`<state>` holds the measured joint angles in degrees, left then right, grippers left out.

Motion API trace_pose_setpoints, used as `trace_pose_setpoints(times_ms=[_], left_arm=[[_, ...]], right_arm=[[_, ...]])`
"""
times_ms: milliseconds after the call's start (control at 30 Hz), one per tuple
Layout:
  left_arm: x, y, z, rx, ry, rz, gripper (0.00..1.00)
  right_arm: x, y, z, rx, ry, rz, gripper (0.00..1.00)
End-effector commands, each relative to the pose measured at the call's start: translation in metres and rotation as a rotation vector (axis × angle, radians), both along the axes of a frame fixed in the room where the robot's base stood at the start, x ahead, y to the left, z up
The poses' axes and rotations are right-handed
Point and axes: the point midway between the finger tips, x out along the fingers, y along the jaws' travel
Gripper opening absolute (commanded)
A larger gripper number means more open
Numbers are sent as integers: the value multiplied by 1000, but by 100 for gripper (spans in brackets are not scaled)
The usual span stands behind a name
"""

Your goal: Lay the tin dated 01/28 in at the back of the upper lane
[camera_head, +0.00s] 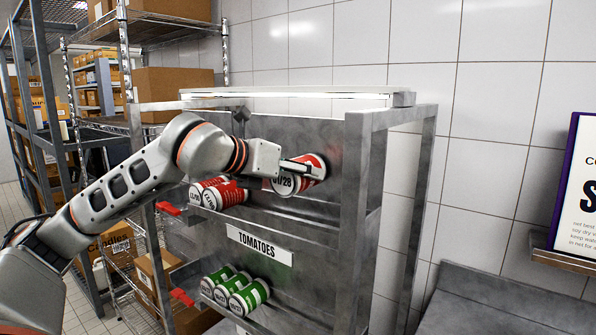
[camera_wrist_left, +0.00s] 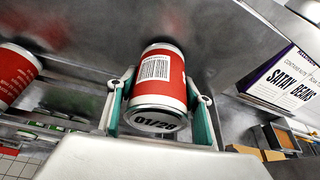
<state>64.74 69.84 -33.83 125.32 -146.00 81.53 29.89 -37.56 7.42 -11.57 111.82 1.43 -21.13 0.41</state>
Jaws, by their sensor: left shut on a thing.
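My left gripper (camera_head: 298,171) is shut on a red tin dated 01/28 (camera_head: 312,168), at the right end of the upper lane (camera_head: 262,212). In the left wrist view the tin (camera_wrist_left: 157,83) lies between the two fingers of the gripper (camera_wrist_left: 160,112), its dated end toward the camera. Red tins (camera_head: 217,193) lie on their sides in the upper lane, left of the held tin and apart from it. Whether the held tin touches the lane is hard to tell. My right gripper is not in view.
A TOMATOES label (camera_head: 259,244) is below the upper lane. Green tins (camera_head: 236,290) lie in the lower lane. A metal post (camera_head: 355,190) stands just right of the held tin. Shelves with cardboard boxes (camera_head: 172,88) stand behind at left.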

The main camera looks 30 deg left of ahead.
Motion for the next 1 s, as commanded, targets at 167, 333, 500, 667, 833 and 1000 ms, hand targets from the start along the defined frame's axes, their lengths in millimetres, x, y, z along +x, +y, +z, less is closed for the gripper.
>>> trace_pose_setpoints(times_ms=[167,333,500,667,833,1000], left_arm=[[0,1,-17,2,-4,1,14],[0,1,-32,1,-4,0,14],[0,0,-45,0,-5,0,14],[1,0,-58,1,-3,0,14],[0,0,-69,1,-4,0,14],[0,0,-79,1,-4,0,14]], right_arm=[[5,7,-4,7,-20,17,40],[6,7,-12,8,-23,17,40],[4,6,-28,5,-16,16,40],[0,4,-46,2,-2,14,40],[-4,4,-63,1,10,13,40],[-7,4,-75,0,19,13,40]])
